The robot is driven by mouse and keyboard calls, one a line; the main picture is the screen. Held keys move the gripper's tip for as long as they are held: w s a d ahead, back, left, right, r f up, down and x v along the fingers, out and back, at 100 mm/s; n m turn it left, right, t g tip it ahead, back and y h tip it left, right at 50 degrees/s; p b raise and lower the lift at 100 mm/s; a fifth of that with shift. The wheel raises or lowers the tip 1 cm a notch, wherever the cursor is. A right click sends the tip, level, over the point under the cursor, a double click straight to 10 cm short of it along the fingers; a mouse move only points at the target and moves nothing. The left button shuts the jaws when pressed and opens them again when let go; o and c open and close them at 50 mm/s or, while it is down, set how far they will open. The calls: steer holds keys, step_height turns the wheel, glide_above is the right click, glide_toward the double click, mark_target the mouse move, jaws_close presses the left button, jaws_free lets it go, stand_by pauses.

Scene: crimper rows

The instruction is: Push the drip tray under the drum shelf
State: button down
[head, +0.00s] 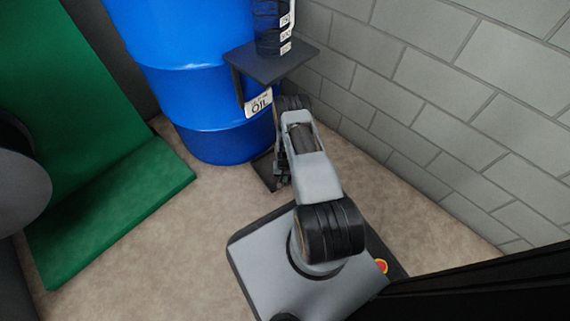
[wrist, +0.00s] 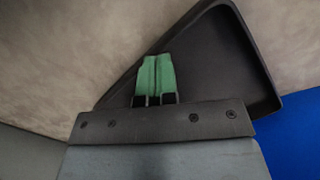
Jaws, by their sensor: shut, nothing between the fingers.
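The black drip tray (wrist: 215,60) lies on the floor and has a raised rim. In the head view only a dark piece of it (head: 263,172) shows at the foot of the blue drum, below the drum shelf (head: 268,66); my arm hides the rest. My gripper (wrist: 155,58) has green fingers, closed together and empty. In the wrist view the fingers overlap the tray's near left part; I cannot tell whether they touch it. In the head view the gripper (head: 282,182) is low beside the tray, partly hidden by my arm.
The blue oil drum (head: 205,95) stands behind the tray; its side also shows in the wrist view (wrist: 292,150). A dark graduated jug (head: 270,28) stands on the shelf. A block wall (head: 430,90) is at right, a green machine (head: 110,215) at left. Floor between is clear.

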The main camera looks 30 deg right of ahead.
steer(key=w+d, duration=0.2)
steer(key=w, duration=0.1)
steer(key=w+d, duration=0.2)
steer(key=w, duration=0.1)
steer(key=w+d, duration=0.2)
steer(key=w, duration=0.1)
steer(key=shift+w+r, duration=0.15)
steer(key=shift+w, duration=0.25)
